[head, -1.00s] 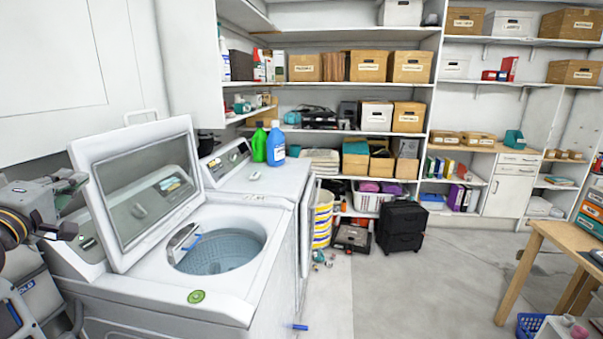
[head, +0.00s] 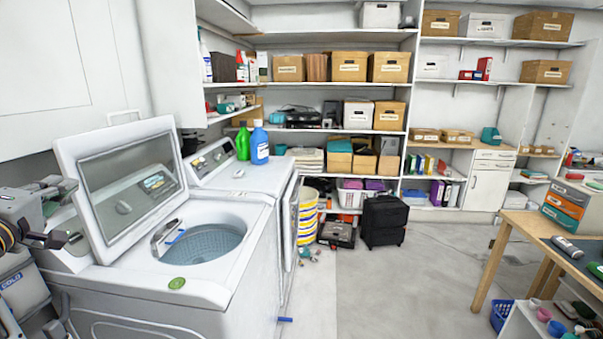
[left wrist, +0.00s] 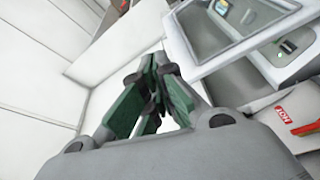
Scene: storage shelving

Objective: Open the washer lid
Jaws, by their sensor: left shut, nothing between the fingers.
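The white washer (head: 140,285) stands at the left front. Its lid (head: 85,235), a white frame around a glass pane, is raised and leans back, and the round tub is uncovered. The lid's edge and pane also show in the left wrist view (left wrist: 181,42). My left gripper (head: 68,188) is at the far left of the head view, beside the raised lid's left side. Its green-padded fingers (left wrist: 158,97) are shut and empty in the wrist view. I cannot tell whether it touches the lid. My right gripper is not in view.
A second white machine (head: 262,180) stands behind the washer, with a green bottle (head: 243,144) and a blue bottle (head: 260,146) on it. Shelves with boxes line the back wall. A wooden table (head: 530,226) is at the right. The middle floor is clear.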

